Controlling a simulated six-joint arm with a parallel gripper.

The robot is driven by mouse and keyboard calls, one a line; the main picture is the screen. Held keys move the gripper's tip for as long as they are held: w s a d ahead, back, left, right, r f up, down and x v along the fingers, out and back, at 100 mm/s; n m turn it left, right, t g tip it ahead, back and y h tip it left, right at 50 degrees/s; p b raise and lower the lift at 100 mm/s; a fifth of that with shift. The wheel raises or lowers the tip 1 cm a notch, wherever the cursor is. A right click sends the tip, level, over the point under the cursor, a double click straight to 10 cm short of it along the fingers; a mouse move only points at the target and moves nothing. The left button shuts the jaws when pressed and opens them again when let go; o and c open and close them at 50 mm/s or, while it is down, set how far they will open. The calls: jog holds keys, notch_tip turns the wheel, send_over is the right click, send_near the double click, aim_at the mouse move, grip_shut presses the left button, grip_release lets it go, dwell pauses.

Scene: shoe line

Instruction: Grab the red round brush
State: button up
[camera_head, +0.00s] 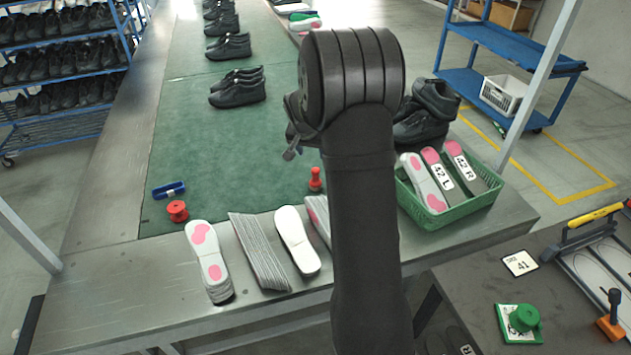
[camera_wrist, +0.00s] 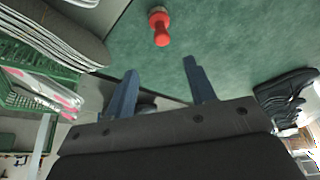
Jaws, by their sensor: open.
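A small red upright piece with a round base and a knob-like handle, which looks like the red round brush (camera_head: 316,180), stands on the green mat left of my arm. In the wrist view the red brush (camera_wrist: 160,27) is near the top edge, beyond my fingertips and apart from them. My gripper (camera_wrist: 160,66) has its two blue fingers spread with nothing held between them. A second red round piece (camera_head: 177,211), low and spool-like, lies at the mat's left front.
A blue brush (camera_head: 168,189) lies beside the spool-like piece. Stacked insoles (camera_head: 258,252) line the bench front. A green basket (camera_head: 447,217) with labelled insoles stands at right. Black shoes (camera_head: 237,88) stand farther back. The mat (camera_head: 250,150) between is clear.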

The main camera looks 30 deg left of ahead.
jog(key=shift+w+x, duration=0.15)
jog(key=shift+x, duration=3.45)
jog(key=shift+w+x, duration=0.15)
jog(key=shift+x, duration=3.45)
jog(key=shift+a+r, duration=0.15)
jog(key=shift+a, duration=0.05)
jog(key=c, duration=1)
